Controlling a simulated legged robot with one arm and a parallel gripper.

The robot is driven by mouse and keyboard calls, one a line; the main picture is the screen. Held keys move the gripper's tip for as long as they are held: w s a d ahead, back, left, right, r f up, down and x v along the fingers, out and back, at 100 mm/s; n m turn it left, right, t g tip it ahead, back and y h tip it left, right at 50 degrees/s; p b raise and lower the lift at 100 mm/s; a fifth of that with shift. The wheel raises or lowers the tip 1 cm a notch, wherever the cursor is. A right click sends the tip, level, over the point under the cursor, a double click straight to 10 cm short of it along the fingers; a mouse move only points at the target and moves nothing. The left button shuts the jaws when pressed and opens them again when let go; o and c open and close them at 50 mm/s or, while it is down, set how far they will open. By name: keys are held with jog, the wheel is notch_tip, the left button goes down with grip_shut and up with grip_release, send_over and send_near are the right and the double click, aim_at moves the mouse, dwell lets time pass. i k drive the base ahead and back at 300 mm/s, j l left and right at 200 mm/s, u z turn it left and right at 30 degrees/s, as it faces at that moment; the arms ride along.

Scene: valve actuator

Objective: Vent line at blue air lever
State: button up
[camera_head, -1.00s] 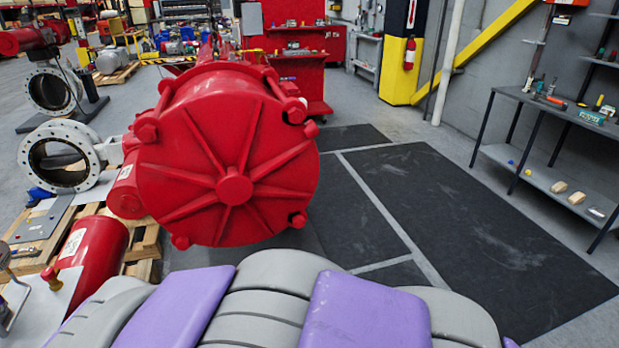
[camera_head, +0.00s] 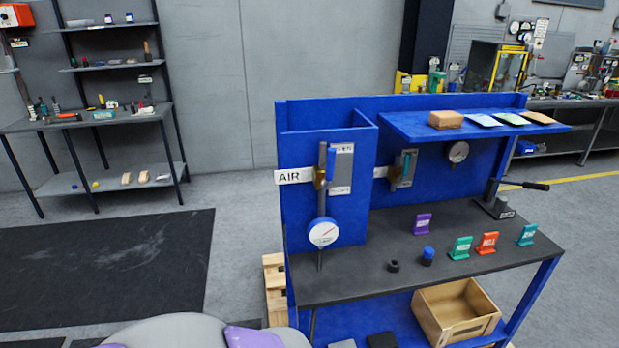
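The blue workbench (camera_head: 424,103) stands ahead, right of centre. On its left blue panel is a white AIR label (camera_head: 294,176) beside a valve with a brass body (camera_head: 320,178). A blue lever handle (camera_head: 331,163) stands upright at that valve. A vertical grey pipe runs through it, with a round white gauge (camera_head: 323,233) below. A second valve (camera_head: 404,168) with a teal-blue handle sits further right, with another gauge (camera_head: 458,151) under the shelf. My gripper is not in view; only grey and purple parts of my own body show at the bottom edge.
The dark bench top holds colored tags (camera_head: 460,248), small caps and a black-handled lever tool (camera_head: 522,185). A wooden box (camera_head: 457,312) sits on the lower shelf. Grey shelving (camera_head: 88,124) stands at the left. A black floor mat (camera_head: 107,270) is clear left of the bench.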

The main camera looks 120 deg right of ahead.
aim_at(326, 184)
jog(key=z, duration=4.45)
